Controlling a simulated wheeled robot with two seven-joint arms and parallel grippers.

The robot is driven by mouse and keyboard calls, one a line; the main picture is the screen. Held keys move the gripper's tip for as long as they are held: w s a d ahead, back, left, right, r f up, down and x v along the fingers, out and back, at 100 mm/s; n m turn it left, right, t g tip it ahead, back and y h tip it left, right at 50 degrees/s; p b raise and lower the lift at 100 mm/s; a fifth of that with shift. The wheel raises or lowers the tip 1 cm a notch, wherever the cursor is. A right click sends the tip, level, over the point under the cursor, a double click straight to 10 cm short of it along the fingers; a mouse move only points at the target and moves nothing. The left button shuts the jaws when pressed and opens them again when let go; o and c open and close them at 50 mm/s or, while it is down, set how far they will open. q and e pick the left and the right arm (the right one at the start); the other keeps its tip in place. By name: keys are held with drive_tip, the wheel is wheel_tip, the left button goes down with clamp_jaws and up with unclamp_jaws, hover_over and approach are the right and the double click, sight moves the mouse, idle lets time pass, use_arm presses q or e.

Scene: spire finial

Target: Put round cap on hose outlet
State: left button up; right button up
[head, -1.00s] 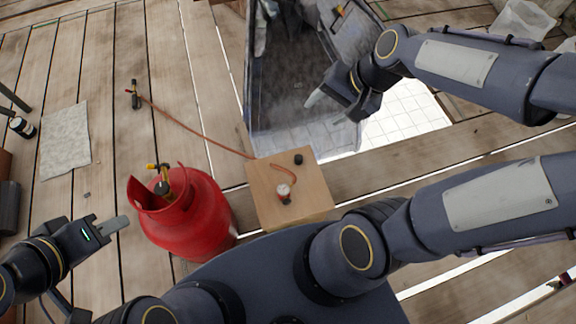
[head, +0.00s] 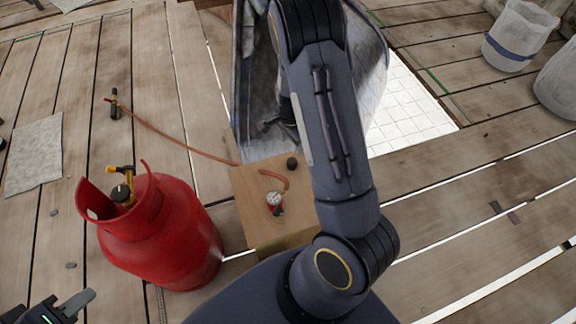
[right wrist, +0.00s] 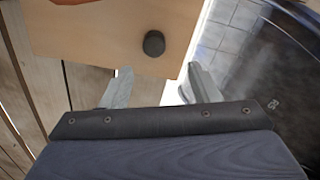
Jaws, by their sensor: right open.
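A small black round cap (head: 292,163) sits on the top of a light wooden box (head: 248,208), near its far right corner. It also shows in the right wrist view (right wrist: 154,44), ahead of my right gripper (right wrist: 160,88), which is open and empty. An orange hose (head: 180,143) runs to the box, and a short curved piece (head: 283,181) lies on top by a regulator with a gauge (head: 275,201). I cannot make out the outlet. My left gripper (head: 76,304) is partly cut off at the bottom left.
A red gas cylinder (head: 160,235) stands left of the box. A torch (head: 114,105) and a grey cloth (head: 35,155) lie on the plank floor. An opening with pale tiles (head: 410,110) lies beyond the box. White buckets (head: 518,38) stand at the far right.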

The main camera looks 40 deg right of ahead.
sight(293, 160)
drive_tip(key=shift+r, duration=0.1)
drive_tip(key=shift+f+b, duration=0.55)
drive_tip(key=shift+f, duration=0.8)
drive_tip(key=f+b, duration=0.2)
drive_tip(key=f, duration=0.1)
drive_tip(key=f+b, duration=0.1)
drive_tip(key=f, duration=0.1)
drive_tip(key=shift+s+f, duration=0.15)
drive_tip(key=shift+s, duration=0.25)
drive_tip(key=c, duration=1)
